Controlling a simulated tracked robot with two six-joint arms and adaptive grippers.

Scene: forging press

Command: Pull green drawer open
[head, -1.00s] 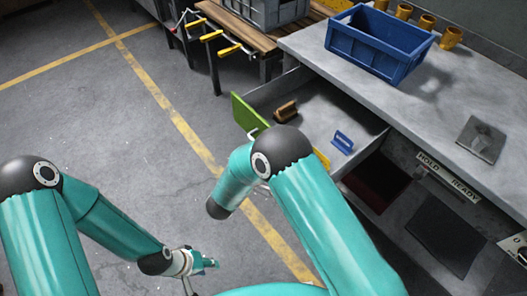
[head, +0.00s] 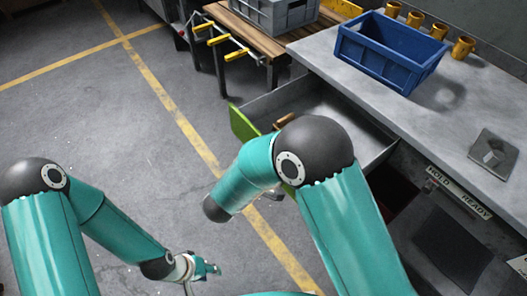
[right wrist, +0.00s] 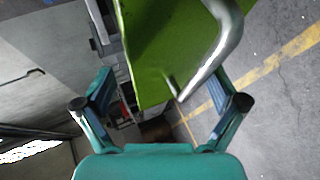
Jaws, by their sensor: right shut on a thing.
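The green drawer stands out from the bench, with its green front (head: 240,124) partly hidden behind my right arm in the head view. In the right wrist view the green front (right wrist: 160,55) and its silver bar handle (right wrist: 217,58) fill the top middle. My right gripper (right wrist: 163,90) has its fingers on either side of the front and handle, shut on the drawer; the exact contact is unclear. It is hidden in the head view. My left gripper (head: 210,269) hangs low over the floor, apart from the drawer; its jaws are too small to judge.
A brown block-like object (head: 285,121) lies in the drawer. A blue crate (head: 388,55) and several yellow cups stand on the grey bench (head: 335,60). A wooden table with a grey crate (head: 285,15) stands behind the drawer. The floor at left is clear.

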